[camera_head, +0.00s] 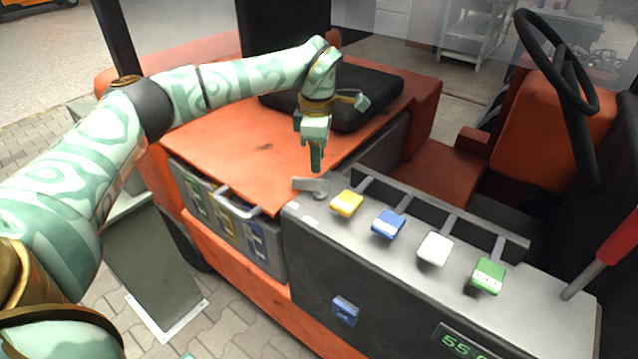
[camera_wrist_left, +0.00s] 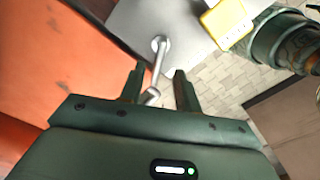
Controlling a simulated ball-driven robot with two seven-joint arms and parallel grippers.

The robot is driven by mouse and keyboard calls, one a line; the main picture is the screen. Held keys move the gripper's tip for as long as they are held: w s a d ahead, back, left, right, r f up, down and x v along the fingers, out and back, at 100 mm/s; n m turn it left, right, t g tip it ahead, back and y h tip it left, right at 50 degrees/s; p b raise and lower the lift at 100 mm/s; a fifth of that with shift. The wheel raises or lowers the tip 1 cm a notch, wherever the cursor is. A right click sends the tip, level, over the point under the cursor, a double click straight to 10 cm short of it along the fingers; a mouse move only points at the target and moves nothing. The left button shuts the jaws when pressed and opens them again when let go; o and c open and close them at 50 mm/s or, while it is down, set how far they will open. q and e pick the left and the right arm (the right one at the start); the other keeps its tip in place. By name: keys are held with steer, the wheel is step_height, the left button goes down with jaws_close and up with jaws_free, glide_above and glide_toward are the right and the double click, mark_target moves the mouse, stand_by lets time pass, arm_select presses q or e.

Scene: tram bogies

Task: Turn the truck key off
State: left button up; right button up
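The truck key (camera_head: 311,186) is a small grey lever on the near left corner of the grey control panel (camera_head: 410,273). In the left wrist view the key (camera_wrist_left: 157,68) shows as a thin metal bar with a round end, and its lower end appears between the fingertips. My left gripper (camera_head: 317,160) points down just above the key in the head view. In the left wrist view the left gripper (camera_wrist_left: 160,82) is open, its fingers apart on either side of the bar. I cannot tell whether a finger touches the key.
A yellow lever (camera_head: 346,203), a blue lever (camera_head: 388,224), a white lever (camera_head: 435,248) and a green lever (camera_head: 488,276) line the panel right of the key. A black steering wheel (camera_head: 530,40) stands behind. The orange hood (camera_head: 240,150) lies left, under my left arm.

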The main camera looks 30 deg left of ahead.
mark_target(318, 179)
arm_select(q)
step_height(318, 179, down, 7)
steer(key=shift+f+b, duration=0.1)
steer(key=shift+b, duration=0.55)
jaws_close()
